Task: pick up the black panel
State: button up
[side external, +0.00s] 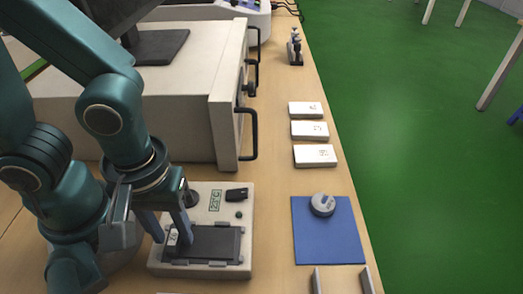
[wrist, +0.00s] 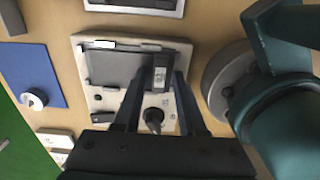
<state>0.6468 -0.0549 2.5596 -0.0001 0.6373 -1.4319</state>
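The black panel (side external: 216,243) lies flat in the top of a pale box-shaped device (side external: 241,196); it also shows as a dark rectangle in the wrist view (wrist: 112,67). A small dark block with a white label (wrist: 160,74) is at the panel's end nearest my gripper. I cannot tell whether it is part of the panel. My gripper (side external: 173,237) points down over this end. Its two fingers are apart, one on each side of the labelled block in the wrist view, with gaps visible. Contact with the panel cannot be made out.
A dark switch and a round knob (wrist: 154,116) sit on the device beside the panel. A large pale cabinet with black handles (side external: 250,133) stands behind. A blue mat (side external: 312,246) with a round grey object (side external: 322,204) and several white blocks (side external: 314,155) lie to the right.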

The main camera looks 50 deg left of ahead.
grip_shut()
jog(key=shift+r, duration=2.55)
